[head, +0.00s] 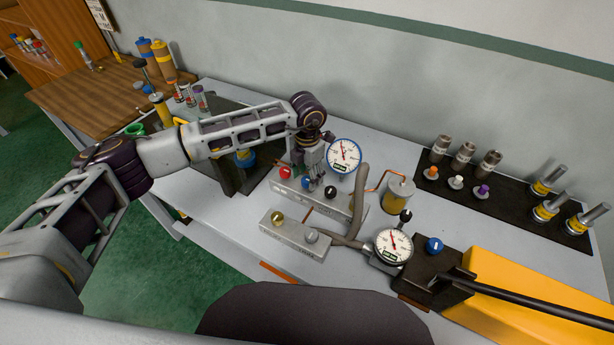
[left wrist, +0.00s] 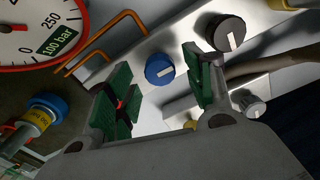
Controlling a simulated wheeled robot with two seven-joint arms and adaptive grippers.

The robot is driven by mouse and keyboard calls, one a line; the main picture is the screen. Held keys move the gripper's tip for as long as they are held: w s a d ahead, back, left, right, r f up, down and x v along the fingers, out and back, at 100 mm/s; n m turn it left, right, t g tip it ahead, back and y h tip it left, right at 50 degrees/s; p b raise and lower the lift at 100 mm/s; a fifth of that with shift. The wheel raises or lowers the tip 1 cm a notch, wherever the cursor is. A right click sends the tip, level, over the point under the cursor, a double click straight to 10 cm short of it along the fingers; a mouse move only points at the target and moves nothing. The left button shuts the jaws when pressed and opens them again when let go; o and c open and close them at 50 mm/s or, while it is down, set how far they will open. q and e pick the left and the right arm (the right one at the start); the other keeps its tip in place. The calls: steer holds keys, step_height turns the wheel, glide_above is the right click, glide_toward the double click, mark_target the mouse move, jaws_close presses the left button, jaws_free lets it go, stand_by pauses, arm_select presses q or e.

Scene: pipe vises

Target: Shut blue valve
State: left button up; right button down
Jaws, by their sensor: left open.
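A blue valve knob (head: 306,183) with a white mark sits on the grey manifold block (head: 345,210), between a red knob (head: 285,173) and a black knob (head: 330,191). My left gripper (head: 314,178) points down over this block, close to the blue knob. In the left wrist view the blue knob (left wrist: 160,69) shows in the gap between the open green-padded fingers of my left gripper (left wrist: 158,88). The fingers look apart from it, and nothing is held. The black knob (left wrist: 222,33) shows beyond the right finger. A second blue knob (head: 434,245) sits on a dark block at the right. My right gripper is not in view.
A blue-rimmed gauge (head: 343,155) stands right behind my left gripper. A front block with a brass knob (head: 278,218), a second gauge (head: 393,246), grey hoses and a yellow-labelled cylinder (head: 398,192) stand near. A dark mat (head: 510,190) holds metal parts at the right.

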arm_select(q)
steer(key=shift+f, duration=0.7)
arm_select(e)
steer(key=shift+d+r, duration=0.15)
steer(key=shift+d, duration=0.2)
arm_select(q)
steer(key=c, duration=1)
steer(key=shift+c, duration=0.2)
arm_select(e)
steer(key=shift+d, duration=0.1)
